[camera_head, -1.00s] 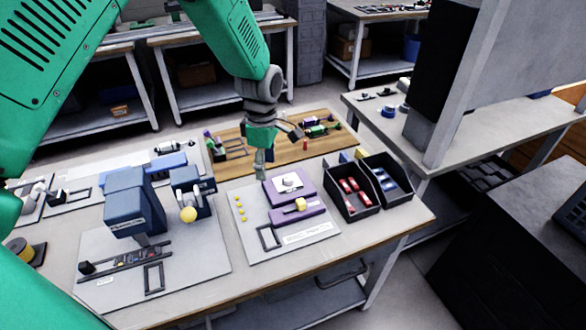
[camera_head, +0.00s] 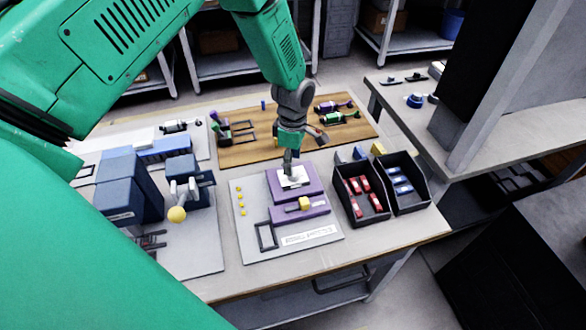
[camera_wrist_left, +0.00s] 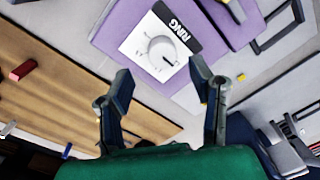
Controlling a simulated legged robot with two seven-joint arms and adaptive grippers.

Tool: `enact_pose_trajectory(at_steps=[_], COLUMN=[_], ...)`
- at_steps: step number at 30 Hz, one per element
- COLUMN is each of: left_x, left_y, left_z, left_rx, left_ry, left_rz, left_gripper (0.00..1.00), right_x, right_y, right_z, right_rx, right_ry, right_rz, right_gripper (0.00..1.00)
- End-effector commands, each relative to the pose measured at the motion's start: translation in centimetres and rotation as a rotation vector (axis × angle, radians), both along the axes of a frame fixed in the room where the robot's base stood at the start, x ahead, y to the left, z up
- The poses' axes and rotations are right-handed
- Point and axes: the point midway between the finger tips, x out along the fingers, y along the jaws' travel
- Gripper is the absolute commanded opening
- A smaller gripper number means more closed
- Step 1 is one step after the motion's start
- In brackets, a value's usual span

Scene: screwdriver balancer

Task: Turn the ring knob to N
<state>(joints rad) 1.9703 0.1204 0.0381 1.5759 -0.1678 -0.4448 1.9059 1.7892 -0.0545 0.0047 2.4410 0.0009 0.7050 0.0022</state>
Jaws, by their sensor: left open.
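The ring knob (camera_wrist_left: 162,49) is a round pale grey dial on a white plate (camera_wrist_left: 134,44) with a black strip reading "RING" (camera_wrist_left: 178,27). A small dark mark shows on the knob; the letters around it are too small to read. The plate sits on a purple block, which also shows in the head view (camera_head: 313,177). My left gripper (camera_wrist_left: 161,72) is open and empty, its two fingers apart and pointing toward the knob. In the head view my left gripper (camera_head: 289,172) is right above the plate and hides part of the knob. My right gripper is not in view.
A second purple block with a yellow knob (camera_head: 305,203) lies nearer the front. Black bins (camera_head: 361,215) with red and blue parts stand to the right. A blue machine with a yellow ball (camera_head: 177,214) stands left. A wooden board (camera_head: 240,155) with tools lies behind.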

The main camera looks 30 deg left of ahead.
Motion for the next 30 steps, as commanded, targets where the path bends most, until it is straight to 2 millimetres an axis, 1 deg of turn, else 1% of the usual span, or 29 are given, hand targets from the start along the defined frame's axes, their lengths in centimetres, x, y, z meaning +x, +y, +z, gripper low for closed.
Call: enact_pose_trajectory(at_steps=[1,3,7,12,19,20,21,23,24,30], left_x=[-0.2,-0.2,-0.3,-0.2,-0.3,-0.3,-0.3,-0.3,-0.3,-0.2], left_y=[-0.1,-0.1,-0.3,-0.4,-0.2,-0.2,-0.1,-0.1,-0.1,0.0], left_z=[-0.9,-1.9,-3.3,-4.0,-4.2,-4.2,-4.2,-4.2,-4.2,-4.1], left_rx=[0.0,0.0,0.002,0.003,0.0,0.0,0.0,0.0,0.0,0.003], left_ry=[0.002,0.0,0.0,-0.002,-0.002,-0.002,-0.002,-0.002,-0.002,-0.002], left_rz=[-0.001,0.0,-0.002,-0.001,-0.001,-0.001,-0.001,-0.001,-0.001,-0.005], left_gripper=[0.49,0.49,0.49,0.49,0.49,0.42,0.28,0.07,0.0,0.0], right_x=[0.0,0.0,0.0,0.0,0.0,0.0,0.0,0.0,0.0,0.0], right_y=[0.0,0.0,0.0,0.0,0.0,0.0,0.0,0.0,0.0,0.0], right_z=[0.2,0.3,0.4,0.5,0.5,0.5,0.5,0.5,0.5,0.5], right_rx=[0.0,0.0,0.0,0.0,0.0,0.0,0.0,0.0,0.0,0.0], right_ry=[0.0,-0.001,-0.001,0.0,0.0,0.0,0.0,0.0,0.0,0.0], right_rz=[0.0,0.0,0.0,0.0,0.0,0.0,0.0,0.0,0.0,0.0], right_gripper=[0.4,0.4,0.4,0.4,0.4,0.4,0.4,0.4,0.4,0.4])
